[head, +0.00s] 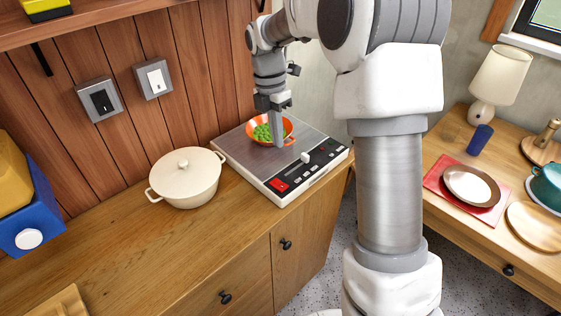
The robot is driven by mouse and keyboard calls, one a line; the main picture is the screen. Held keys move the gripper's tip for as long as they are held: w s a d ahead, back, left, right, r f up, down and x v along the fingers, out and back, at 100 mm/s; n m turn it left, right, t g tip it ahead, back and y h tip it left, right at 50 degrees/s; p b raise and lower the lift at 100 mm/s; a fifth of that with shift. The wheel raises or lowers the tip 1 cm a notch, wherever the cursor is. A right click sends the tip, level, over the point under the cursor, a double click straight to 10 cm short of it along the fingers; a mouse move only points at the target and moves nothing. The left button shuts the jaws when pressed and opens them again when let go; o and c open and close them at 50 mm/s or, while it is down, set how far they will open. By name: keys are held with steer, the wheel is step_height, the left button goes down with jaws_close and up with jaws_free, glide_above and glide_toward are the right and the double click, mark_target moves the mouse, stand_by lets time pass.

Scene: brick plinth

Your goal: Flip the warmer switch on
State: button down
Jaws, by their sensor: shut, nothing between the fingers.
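The warmer (232,147) is a flat unit with a grey metal top, on the wooden counter against the plank wall. Its front panel carries a red switch (279,184) at the left end, a pale knob (306,157) in the middle and small dark controls to the right. I cannot tell which way the red switch is set. My gripper (279,144) points down over the warmer, shut and empty. It is in front of an orange bowl (289,127) of green pieces that sits on the warmer's top. Its fingertips are behind the panel, and I cannot tell whether they touch anything.
A cream lidded pot (187,182) stands left of the warmer. A black wall switch (101,101) and a white wall switch (155,78) are on the planks. A blue and yellow object (34,213) is at far left. The right table (462,221) holds a lamp and plates.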

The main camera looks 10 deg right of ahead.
mark_target(283, 187)
steer(key=f, duration=0.4)
steer(key=s+f, duration=0.1)
steer(key=f, duration=0.4)
steer(key=d+f+b, duration=0.1)
steer(key=f, duration=0.3)
steer(key=shift+s+f, duration=0.15)
steer(key=shift+s, duration=0.15)
steer(key=shift+f, duration=0.1)
steer(key=shift+s+f+b, duration=0.1)
steer(key=shift+f+b, duration=0.1)
steer(key=shift+b, duration=0.25)
steer(key=shift+r+t, duration=0.1)
steer(key=shift+t, duration=0.2)
steer(key=shift+w+a+r+p, duration=0.2)
steer(key=shift+w+a+p, duration=0.2)
steer(key=shift+w+p, duration=0.25)
steer(key=shift+r, duration=0.15)
